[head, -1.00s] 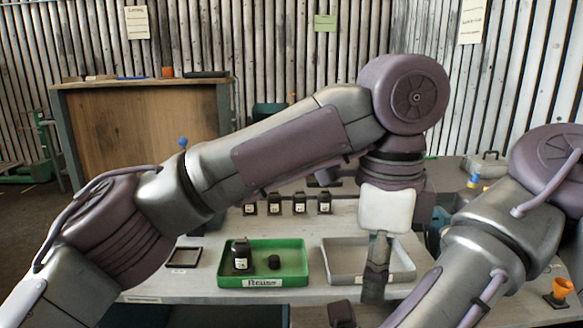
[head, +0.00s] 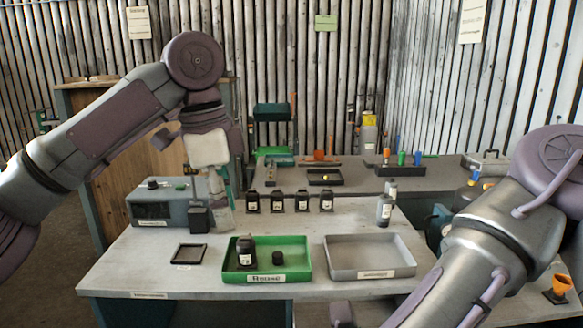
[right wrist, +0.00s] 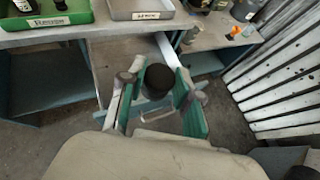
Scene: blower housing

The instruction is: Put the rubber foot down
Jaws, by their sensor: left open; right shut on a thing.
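The rubber foot (right wrist: 156,80) is a short black cylinder in the right wrist view. My right gripper (right wrist: 157,92) is shut on it between two green-padded fingers. It holds the foot above what looks like an open drawer (right wrist: 108,62) under the bench. In the head view the right gripper's fingers and the held foot are not clearly seen. My left gripper (head: 222,208) is open, pointing down over the back left of the bench, near a dark block that I cannot identify. A similar small black piece (head: 278,258) lies in the green tray (head: 298,244).
The green tray also holds a black bottle (head: 245,252). Beside it is an empty grey tray (head: 370,268). A small black square frame (head: 189,253) lies to the left. Several black bottles stand in a row behind, with a grey bottle (head: 384,210) to their right.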

